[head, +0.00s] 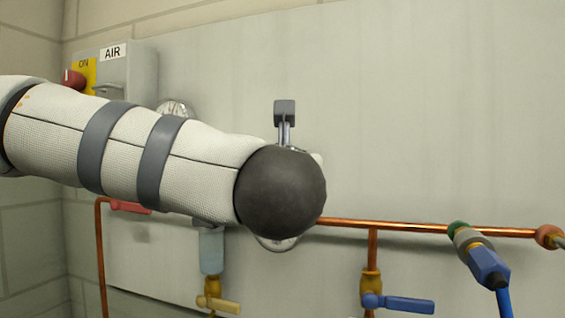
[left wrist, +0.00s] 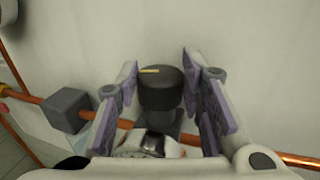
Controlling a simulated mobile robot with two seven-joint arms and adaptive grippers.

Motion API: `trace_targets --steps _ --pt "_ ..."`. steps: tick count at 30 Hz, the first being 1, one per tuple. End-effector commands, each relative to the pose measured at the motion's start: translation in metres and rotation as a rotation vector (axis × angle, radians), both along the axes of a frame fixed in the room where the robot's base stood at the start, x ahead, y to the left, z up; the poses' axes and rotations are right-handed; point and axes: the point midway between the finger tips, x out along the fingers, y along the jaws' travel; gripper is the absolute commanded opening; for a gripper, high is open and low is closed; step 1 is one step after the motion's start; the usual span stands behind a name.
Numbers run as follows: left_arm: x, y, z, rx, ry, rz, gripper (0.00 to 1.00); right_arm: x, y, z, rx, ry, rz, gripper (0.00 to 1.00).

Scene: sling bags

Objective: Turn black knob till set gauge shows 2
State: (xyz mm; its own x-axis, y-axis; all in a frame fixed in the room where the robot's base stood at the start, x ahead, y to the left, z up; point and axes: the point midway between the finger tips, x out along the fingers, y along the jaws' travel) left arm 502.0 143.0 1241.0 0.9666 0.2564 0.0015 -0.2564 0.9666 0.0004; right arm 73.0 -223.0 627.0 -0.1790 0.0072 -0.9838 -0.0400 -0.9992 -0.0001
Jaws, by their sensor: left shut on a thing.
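The black knob (left wrist: 161,93) stands between my left gripper's (left wrist: 161,72) purple-padded fingers in the left wrist view. The gripper is shut on it. A short yellow mark shows on the knob's top edge, pointing left. Below the knob, a shiny round fitting and part of a dial (left wrist: 133,152) show, too small and covered to read. In the head view my left arm hides the knob and most of the gripper. A gauge's lower rim (head: 278,244) shows under the arm's dark round joint; its face is hidden. My right gripper is in neither view.
A copper pipe (head: 420,227) runs along the grey panel (head: 450,110). A blue-handled valve (head: 398,303), a yellow-handled valve (head: 218,304) and a blue hose coupling (head: 483,262) are low down. Another gauge (head: 173,106) and the AIR box (head: 140,72) are at left. The upper right panel is bare.

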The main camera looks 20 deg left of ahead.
Motion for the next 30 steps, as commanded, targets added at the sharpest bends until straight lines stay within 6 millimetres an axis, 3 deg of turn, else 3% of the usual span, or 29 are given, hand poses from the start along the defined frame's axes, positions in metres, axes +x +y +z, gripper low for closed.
trace_targets --steps 22,23,25,30 --pt "0.0008 -0.0011 -0.0005 -0.001 0.002 0.1 0.07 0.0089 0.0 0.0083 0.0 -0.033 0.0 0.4" --pt "0.0008 -0.0011 -0.0006 -0.001 0.002 0.1 0.37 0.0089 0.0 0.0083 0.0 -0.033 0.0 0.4" --pt "0.0009 -0.0011 -0.0006 -0.001 0.002 0.1 0.53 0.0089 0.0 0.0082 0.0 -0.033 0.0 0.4" --pt "0.0008 -0.0011 -0.0004 -0.001 0.002 0.1 0.56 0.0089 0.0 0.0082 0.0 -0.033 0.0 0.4"
